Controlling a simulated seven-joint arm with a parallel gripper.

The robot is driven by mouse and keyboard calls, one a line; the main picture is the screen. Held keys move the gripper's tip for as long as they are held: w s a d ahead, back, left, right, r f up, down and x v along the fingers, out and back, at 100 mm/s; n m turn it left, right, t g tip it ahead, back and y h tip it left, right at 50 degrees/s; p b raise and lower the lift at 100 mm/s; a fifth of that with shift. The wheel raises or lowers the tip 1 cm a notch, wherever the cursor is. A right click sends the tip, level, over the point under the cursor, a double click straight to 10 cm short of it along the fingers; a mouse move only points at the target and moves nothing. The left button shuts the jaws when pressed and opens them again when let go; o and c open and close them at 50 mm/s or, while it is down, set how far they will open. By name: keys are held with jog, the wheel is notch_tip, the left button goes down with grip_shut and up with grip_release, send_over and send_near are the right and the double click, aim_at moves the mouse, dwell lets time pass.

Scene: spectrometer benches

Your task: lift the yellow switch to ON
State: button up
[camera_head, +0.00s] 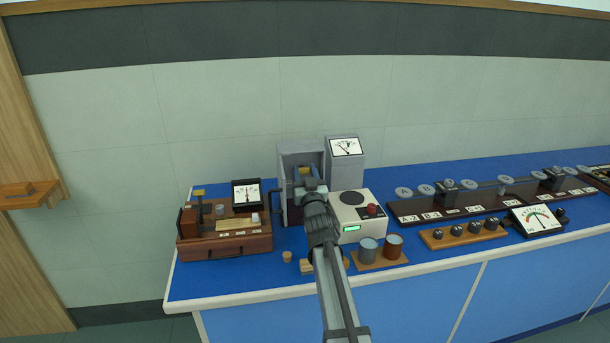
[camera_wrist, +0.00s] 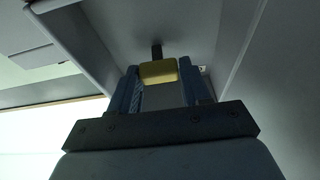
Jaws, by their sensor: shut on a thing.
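The yellow switch handle (camera_wrist: 158,72) sits between my two blue fingers in the wrist view, with a dark stem (camera_wrist: 156,50) running from it to the grey housing. My gripper (camera_wrist: 160,85) is shut on this handle. In the head view, my gripper (camera_head: 302,176) reaches into the open front of the grey housing (camera_head: 287,160) on the blue bench. My arm and gripper hide much of the housing's inside there. I cannot read any ON mark or the switch's exact angle.
A dial meter (camera_head: 345,147) tops the grey cabinet beside the housing. A cream box with a red knob (camera_head: 371,210) stands close right, two cups (camera_head: 368,249) in front. A brown wooden instrument (camera_head: 228,243) stands left. Grey walls close around my gripper.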

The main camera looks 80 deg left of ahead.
jog(key=shift+s+r+h, duration=0.15)
jog(key=shift+r+h, duration=0.1)
jog(key=shift+h, duration=0.25)
jog(key=shift+a+r+h, duration=0.1)
jog(key=shift+r+h, duration=0.05)
jog(key=shift+h, duration=0.15)
jog(key=shift+c, duration=0.5)
jog(key=o, duration=1.1)
jog(key=shift+c, duration=0.2)
jog(key=d+f, duration=0.2)
jog(key=d, duration=1.1)
jog(key=shift+d, duration=0.35)
